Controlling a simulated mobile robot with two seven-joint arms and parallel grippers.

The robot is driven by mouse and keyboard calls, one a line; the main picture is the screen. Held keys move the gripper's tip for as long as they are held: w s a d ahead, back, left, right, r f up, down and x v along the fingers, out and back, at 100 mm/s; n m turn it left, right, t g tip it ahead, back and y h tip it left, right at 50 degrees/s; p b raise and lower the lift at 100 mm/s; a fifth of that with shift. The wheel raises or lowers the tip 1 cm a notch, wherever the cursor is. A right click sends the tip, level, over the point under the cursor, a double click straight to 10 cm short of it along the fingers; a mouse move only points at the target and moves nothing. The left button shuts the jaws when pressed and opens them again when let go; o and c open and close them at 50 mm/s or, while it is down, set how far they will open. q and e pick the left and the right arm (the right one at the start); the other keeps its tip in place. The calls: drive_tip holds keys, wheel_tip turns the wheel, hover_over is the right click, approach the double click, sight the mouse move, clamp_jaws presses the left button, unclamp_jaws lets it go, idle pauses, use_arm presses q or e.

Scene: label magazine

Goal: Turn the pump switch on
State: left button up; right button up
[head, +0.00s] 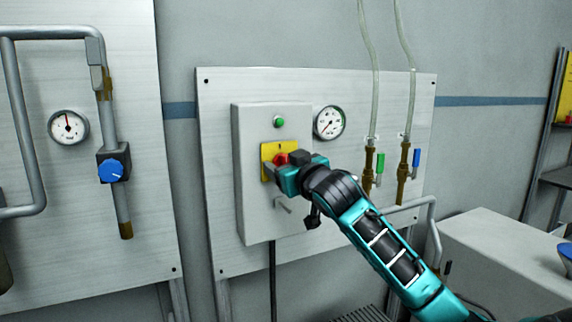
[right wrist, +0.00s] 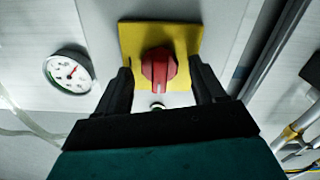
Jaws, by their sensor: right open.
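The pump switch is a red rotary knob (head: 281,159) on a yellow plate (head: 265,165), on the front of a grey control box (head: 252,205). In the right wrist view the red knob (right wrist: 158,68) sits in the middle of the yellow plate (right wrist: 190,38). My right gripper (head: 277,171) is at the plate in the head view. In the right wrist view its two dark fingers (right wrist: 160,88) are open, one on each side of the knob, with gaps between them and it. In the head view the gripper hides part of the knob and plate. My left gripper is not in view.
A green lamp (head: 279,122) is above the plate on the box. A gauge (head: 329,122) and valves with green (head: 380,162) and blue (head: 416,157) handles are to the right. A panel at left has a gauge (head: 68,127) and blue knob (head: 111,170).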

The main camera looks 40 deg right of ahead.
drive_tip(key=shift+c, duration=0.5)
drive_tip(key=c, duration=1)
drive_tip(key=shift+o, duration=0.2)
